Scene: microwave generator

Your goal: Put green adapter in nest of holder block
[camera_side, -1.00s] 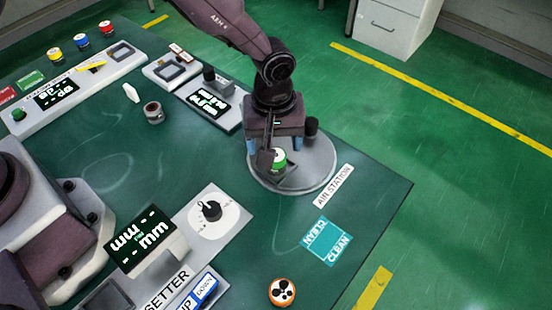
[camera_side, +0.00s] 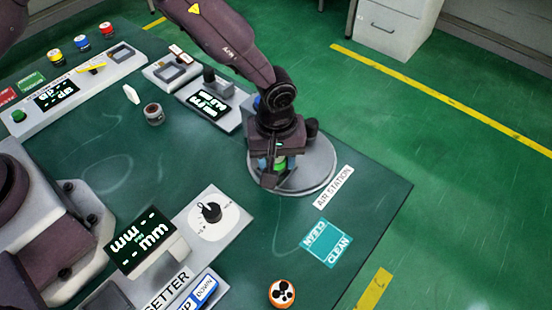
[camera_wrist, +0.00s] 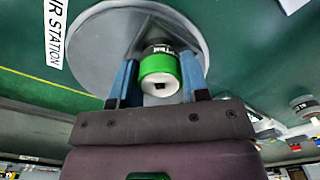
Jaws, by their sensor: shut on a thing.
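The green adapter (camera_side: 280,162) is a short green cylinder at the round grey air station disc (camera_side: 318,172). In the wrist view the adapter (camera_wrist: 158,68) sits between my blue fingers, with dark lettered and white parts around the green band. My gripper (camera_wrist: 160,62) is shut on it; from the side my gripper (camera_side: 275,163) is low over the disc and partly hides the adapter. A dark wedge-shaped support shows behind the adapter in the wrist view. I cannot tell for sure which part is the holder block; a grey block (camera_side: 157,78) with a square recess stands at the upper left.
A display unit (camera_side: 207,101) with a knob stands left of my arm. A small dark cup (camera_side: 153,114) and a white upright piece (camera_side: 131,94) stand nearby. A CLEAN mat (camera_side: 328,243) and an orange-rimmed round thing (camera_side: 282,293) lie in front. The mid-table is clear.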

